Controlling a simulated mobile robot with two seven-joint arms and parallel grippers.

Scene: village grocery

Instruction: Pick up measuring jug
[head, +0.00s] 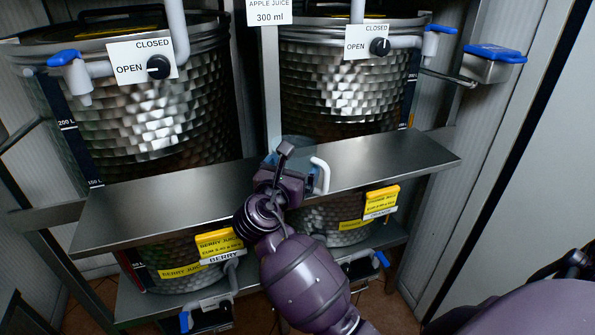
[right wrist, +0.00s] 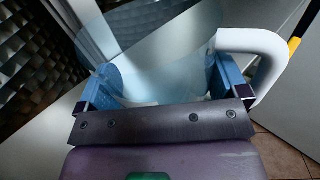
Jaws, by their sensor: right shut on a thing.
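The measuring jug (head: 322,174) is clear with a bluish tint and has a white handle, which points right in the head view. It is at the steel shelf in front of the two tanks. In the right wrist view the jug (right wrist: 165,50) fills the space between the blue finger pads. My right gripper (head: 284,170) is shut on the jug's body, with the handle outside the fingers; it also shows in the right wrist view (right wrist: 163,86). The gripper partly hides the jug, and I cannot tell whether its base touches the shelf. My left gripper is not in view.
The steel shelf (head: 160,200) is otherwise bare. Behind it stand a left tank (head: 160,120) and a right tank (head: 340,95) with blue-handled taps and OPEN/CLOSED dials. A wall panel (head: 500,130) bounds the right.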

